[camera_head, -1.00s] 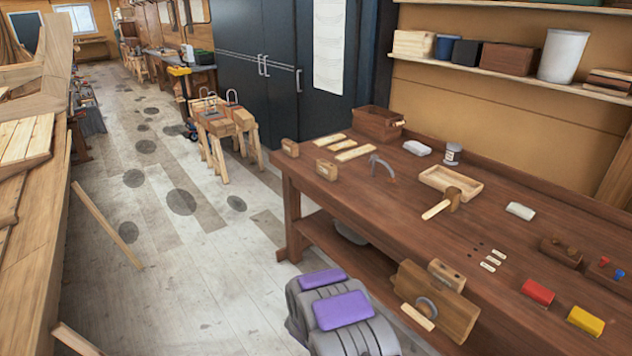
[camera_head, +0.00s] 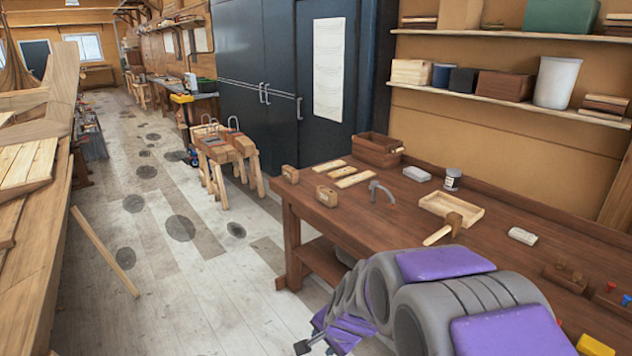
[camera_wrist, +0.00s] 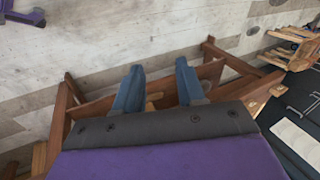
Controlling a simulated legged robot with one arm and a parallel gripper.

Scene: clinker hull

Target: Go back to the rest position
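My gripper (camera_wrist: 159,66) shows in the wrist view as two blue fingers standing apart, open, with nothing held between them. Beyond the fingers are the wooden frame of the workbench and the floor. In the head view my grey arm with purple pads crosses the lower right, in front of the workbench (camera_head: 330,222). The arm's far end hangs low at the bottom centre, beside the bench's front edge. The finger opening cannot be made out in the head view. My arm hides part of the bench top and the lower shelf.
Sawhorses (camera_head: 226,150) stand by dark cabinets (camera_head: 268,75). A wooden hull (camera_head: 30,240) lines the left. The floor (camera_head: 165,270) between is largely open.

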